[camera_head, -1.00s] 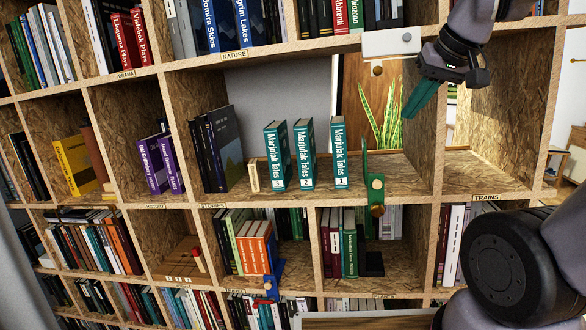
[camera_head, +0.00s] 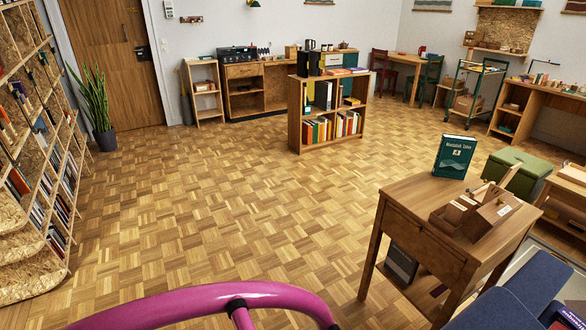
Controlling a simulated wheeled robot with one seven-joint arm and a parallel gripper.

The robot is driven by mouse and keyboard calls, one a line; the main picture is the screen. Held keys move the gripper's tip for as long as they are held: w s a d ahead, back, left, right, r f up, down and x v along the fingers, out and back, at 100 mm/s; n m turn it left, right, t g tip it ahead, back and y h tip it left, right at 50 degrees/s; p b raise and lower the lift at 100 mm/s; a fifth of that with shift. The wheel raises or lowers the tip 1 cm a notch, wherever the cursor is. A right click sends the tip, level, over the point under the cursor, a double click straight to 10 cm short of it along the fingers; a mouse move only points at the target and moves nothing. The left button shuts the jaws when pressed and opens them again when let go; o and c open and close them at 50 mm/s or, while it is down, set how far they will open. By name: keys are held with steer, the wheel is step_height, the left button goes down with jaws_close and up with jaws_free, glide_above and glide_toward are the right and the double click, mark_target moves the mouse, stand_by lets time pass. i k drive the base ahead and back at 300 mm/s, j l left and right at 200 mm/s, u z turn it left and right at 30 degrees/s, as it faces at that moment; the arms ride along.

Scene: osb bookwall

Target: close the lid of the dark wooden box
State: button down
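A brown wooden box (camera_head: 487,220) with a small white label sits on the small wooden side table (camera_head: 425,205) at the right. Its parts stand at a slant with thin light strips rising behind. I cannot clearly tell the lid from the body, or how far it is open. My gripper is not in view now, so its state and distance to the box are not shown.
A green ottoman (camera_head: 520,170) is behind the table, a blue seat (camera_head: 515,305) in front. A magenta curved bar (camera_head: 215,298) crosses the bottom. The parquet floor (camera_head: 260,205) is largely clear.

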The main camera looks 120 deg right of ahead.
mark_target(486, 219)
steer(key=z, duration=5.75)
